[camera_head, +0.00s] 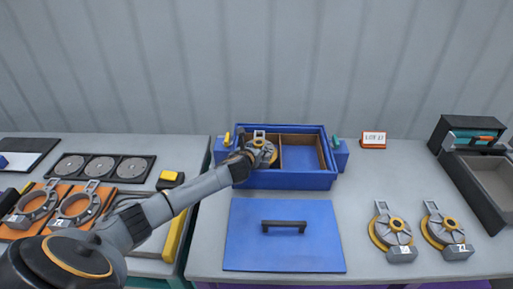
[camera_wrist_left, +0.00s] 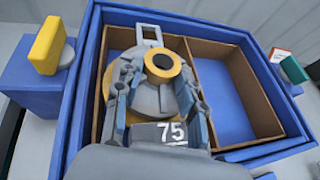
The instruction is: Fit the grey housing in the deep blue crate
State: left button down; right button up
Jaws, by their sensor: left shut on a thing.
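The deep blue crate (camera_head: 290,181) stands open on the right-hand table, with a brown divider (camera_wrist_left: 195,90) splitting it into left and right compartments. My left gripper (camera_head: 256,152) is shut on the grey housing (camera_head: 260,135), which has a yellow ring and a slotted tab. In the left wrist view the housing (camera_wrist_left: 175,131) bears the number 75 and lies between the fingers (camera_wrist_left: 157,92), at the left compartment. I cannot tell whether it touches the compartment floor. The right compartment (camera_wrist_left: 222,105) is empty. My right gripper is out of view.
The crate's blue lid (camera_head: 285,245) with a black handle lies in front. Two similar housings (camera_head: 392,232) (camera_head: 447,230) lie at right, near a grey bin (camera_head: 490,180). A sign (camera_head: 374,139) stands behind. Yellow (camera_wrist_left: 48,45) and green (camera_wrist_left: 293,69) latches flank the crate.

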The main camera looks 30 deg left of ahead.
pick_arm(q)
jog(key=shift+f+b, duration=0.35)
jog(key=shift+f, duration=0.15)
jog(key=shift+r, duration=0.1)
dwell(0.3)
jog(key=shift+r+p, duration=3.25)
jog(key=shift+p, duration=0.45)
jog(key=shift+d+f, duration=0.1)
